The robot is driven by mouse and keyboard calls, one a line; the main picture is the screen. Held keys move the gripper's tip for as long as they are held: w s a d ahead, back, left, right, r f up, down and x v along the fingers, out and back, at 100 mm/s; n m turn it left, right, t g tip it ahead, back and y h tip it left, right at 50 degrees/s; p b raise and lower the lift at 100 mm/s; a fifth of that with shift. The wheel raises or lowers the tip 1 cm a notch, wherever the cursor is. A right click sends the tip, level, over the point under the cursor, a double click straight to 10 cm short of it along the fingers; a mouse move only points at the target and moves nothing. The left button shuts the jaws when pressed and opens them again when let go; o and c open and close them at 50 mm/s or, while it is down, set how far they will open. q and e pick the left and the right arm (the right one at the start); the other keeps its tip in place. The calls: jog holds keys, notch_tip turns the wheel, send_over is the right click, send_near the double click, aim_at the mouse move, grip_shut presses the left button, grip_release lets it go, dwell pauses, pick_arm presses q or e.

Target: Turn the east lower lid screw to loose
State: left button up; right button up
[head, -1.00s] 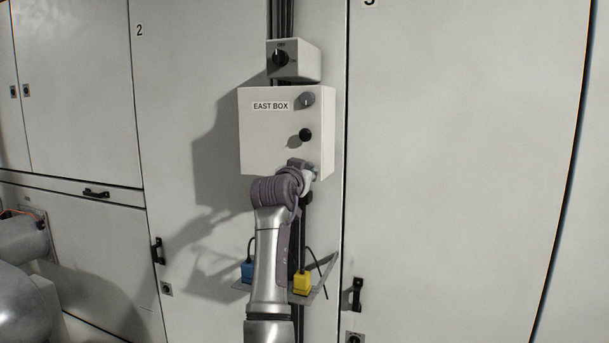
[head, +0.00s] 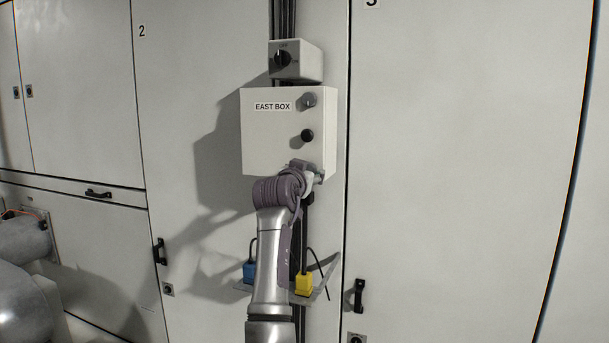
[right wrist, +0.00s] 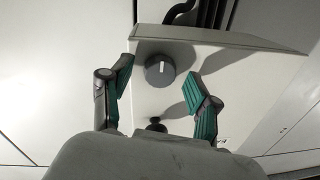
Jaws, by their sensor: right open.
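The east box (head: 265,140) is a pale box labelled EAST BOX on the cabinet wall. On its lid, the upper screw (head: 308,100) is grey and a black knob (head: 307,136) sits below it. The lower lid screw is hidden behind my right gripper (head: 305,168) in the head view. In the right wrist view the lower screw (right wrist: 160,70) is a round grey knob with a white mark. There my right gripper (right wrist: 160,70) is open, with one green-padded finger on each side of the screw. I see no finger touching it. My left gripper is out of view.
A switch box (head: 295,60) with a black rotary knob is above the east box. Below are a blue plug (head: 250,271) and a yellow plug (head: 304,284) on a small shelf, near my right arm. Black cables run behind the box. The cabinet doors at right are clear.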

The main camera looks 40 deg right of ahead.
jog(key=v, duration=1.2)
jog(key=shift+w, duration=0.1)
